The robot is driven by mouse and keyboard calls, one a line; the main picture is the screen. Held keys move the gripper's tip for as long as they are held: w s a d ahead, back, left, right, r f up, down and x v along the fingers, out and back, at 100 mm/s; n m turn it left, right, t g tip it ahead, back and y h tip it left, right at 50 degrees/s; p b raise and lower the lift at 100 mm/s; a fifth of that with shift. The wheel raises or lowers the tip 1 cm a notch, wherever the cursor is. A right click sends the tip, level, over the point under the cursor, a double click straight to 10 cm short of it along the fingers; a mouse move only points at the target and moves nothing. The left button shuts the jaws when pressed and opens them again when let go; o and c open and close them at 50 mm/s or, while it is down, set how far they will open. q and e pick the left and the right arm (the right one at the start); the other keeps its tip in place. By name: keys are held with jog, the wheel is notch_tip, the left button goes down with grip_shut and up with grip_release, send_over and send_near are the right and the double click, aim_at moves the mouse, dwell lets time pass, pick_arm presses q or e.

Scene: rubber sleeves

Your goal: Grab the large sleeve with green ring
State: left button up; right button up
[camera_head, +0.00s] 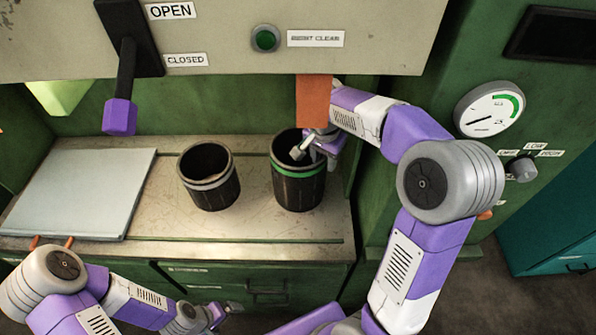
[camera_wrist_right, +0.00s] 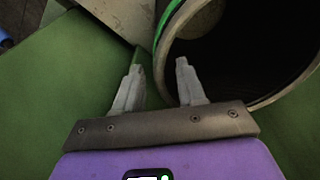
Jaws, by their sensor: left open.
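The large black sleeve with a green ring (camera_head: 298,184) stands upright on the worktop, right of the smaller sleeve. My right gripper (camera_head: 308,150) is at its open top, coming from the upper right. In the right wrist view, my right gripper (camera_wrist_right: 160,68) has its fingers apart. One fingertip overlaps the mouth of the green-ringed sleeve (camera_wrist_right: 172,88) and the other is outside its rim; I cannot tell whether either touches the wall. My left gripper (camera_head: 222,312) is open and empty, low in front of the cabinet.
A smaller black sleeve with a grey ring (camera_head: 210,184) stands to the left on the worktop (camera_head: 255,222). A pale flat panel (camera_head: 80,190) lies further left. An orange strip (camera_head: 313,100) hangs above the green-ringed sleeve. A lever with a purple knob (camera_head: 120,116) hangs from the upper panel.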

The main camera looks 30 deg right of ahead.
aim_at(323, 167)
notch_tip(323, 167, down, 4)
jog(key=shift+b, duration=0.4)
grip_shut()
jog(key=shift+w+r, duration=0.15)
dwell(1.0)
